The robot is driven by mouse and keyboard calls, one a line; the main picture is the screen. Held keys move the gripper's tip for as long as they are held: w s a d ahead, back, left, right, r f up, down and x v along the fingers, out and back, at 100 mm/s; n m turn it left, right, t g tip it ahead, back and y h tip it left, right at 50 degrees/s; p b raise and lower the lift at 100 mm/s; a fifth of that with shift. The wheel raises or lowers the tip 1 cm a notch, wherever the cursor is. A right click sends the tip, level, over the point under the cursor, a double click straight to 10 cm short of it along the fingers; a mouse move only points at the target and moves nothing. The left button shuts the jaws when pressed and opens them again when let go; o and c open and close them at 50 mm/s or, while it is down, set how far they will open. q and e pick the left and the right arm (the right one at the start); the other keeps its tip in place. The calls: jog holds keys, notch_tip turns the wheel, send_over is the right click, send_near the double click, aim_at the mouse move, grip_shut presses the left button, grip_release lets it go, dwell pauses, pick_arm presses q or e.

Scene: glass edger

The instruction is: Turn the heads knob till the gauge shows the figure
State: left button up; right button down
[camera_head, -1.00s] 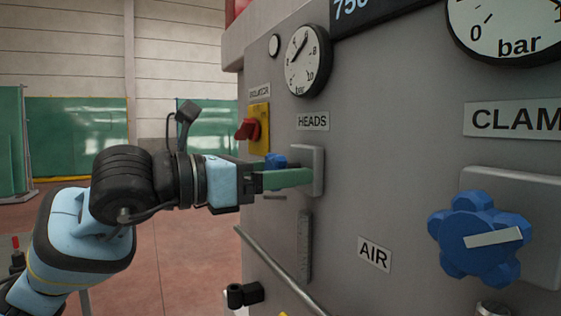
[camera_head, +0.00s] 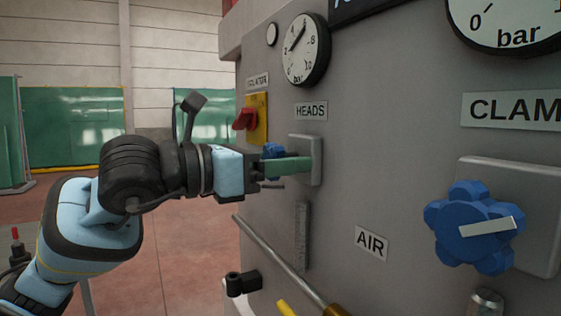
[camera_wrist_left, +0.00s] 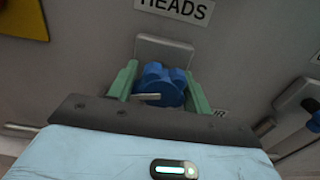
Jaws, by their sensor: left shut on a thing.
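The blue heads knob (camera_wrist_left: 165,88) sits below the HEADS label (camera_head: 311,111) on the machine's grey panel. In the head view the knob (camera_head: 273,150) is mostly hidden behind my left gripper (camera_head: 287,165). My left gripper is shut on the knob, with one green finger on each side of it in the wrist view (camera_wrist_left: 160,90). The knob's white pointer bar points left in the wrist view. The heads gauge (camera_head: 305,49) is above the label; its needle points up and slightly right, and the exact figure is too small to read. My right gripper is not in view.
A larger blue knob (camera_head: 470,228) is on the right under the CLAM label (camera_head: 513,111). A red and yellow isolator switch (camera_head: 251,119) is close above my left gripper. A metal rail (camera_head: 280,258) slopes across below. Open floor lies left.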

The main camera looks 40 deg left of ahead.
pick_arm(q)
jog(key=shift+m, duration=0.3)
jog(key=m, duration=0.4)
jog(key=shift+m, duration=0.3)
jog(key=m, duration=1)
jog(key=shift+m+p, duration=0.3)
jog(key=shift+m, duration=2.4)
jog(key=o, duration=1)
jog(key=shift+a, duration=0.1)
